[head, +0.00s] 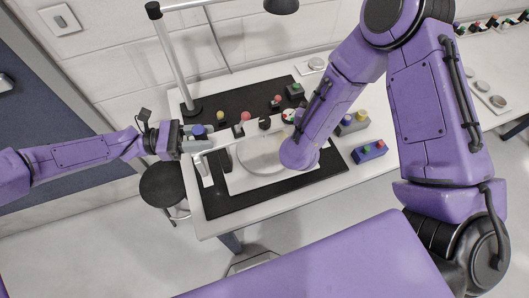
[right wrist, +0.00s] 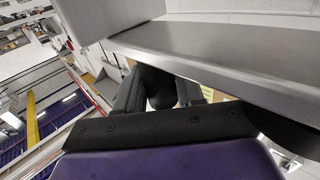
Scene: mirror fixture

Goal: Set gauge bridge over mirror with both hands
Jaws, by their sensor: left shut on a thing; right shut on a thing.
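The gauge bridge (head: 222,138), a pale grey beam, spans the round mirror (head: 258,162) on its white base in the head view. My left gripper (head: 183,140) is shut on the bridge's left end. My right arm covers the bridge's right end and part of the mirror in the head view, and hides the right gripper there. In the right wrist view, my right gripper (right wrist: 165,92) is shut around a dark grip below a broad grey metal beam (right wrist: 235,62). I cannot tell whether the bridge's feet touch the base.
A black mat (head: 222,208) lies under the fixture on the white table. A lamp post (head: 172,62) stands behind on the left. Small knobbed blocks, including a blue one (head: 370,152), sit at the right. A dark stool (head: 162,186) stands left of the table.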

